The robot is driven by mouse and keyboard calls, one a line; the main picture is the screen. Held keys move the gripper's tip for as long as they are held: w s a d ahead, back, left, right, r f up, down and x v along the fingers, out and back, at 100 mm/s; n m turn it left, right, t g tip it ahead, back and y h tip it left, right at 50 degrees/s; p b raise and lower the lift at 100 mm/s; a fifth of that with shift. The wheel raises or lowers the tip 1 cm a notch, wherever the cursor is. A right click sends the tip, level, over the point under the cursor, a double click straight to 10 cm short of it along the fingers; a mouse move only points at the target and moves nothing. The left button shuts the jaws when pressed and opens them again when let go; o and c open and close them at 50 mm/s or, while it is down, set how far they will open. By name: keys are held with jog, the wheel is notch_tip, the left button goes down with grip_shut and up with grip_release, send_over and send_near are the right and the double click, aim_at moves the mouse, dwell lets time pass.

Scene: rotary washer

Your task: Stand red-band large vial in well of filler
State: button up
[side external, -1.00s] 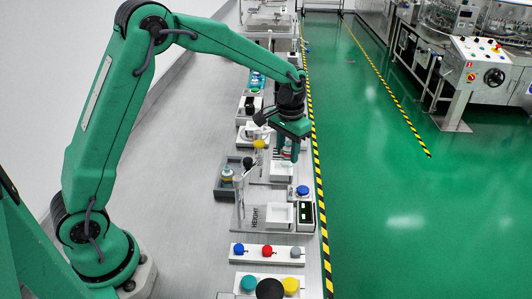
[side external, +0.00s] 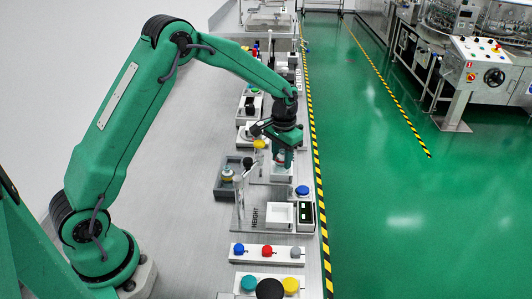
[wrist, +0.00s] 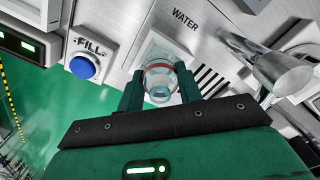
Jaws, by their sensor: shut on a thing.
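My gripper (wrist: 160,95) is shut on the red-band large vial (wrist: 160,78), a clear glass vial with a red ring near its rim. The vial is seen mouth-up between the two fingers in the wrist view. Behind it is the white square well (wrist: 152,44) of the filler, and the vial overlaps this well. I cannot tell whether the vial's base touches the well floor. In the side view, my gripper (side external: 283,163) points down over the filler's white well (side external: 283,178), and the fingers hide most of the vial.
The filler's blue FILL button (wrist: 83,67) is beside the well, and a metallic cylinder (wrist: 275,72) stands on the other side. In the side view, a scale-like station with a white tray (side external: 280,214) is nearer, and a grey bin (side external: 230,185) is at left.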

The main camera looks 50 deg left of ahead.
aim_at(282, 153)
jog(key=shift+f, duration=0.35)
jog(key=shift+f, duration=0.15)
jog(key=o, duration=1)
notch_tip(282, 153, up, 11)
jog(key=shift+r, duration=0.7)
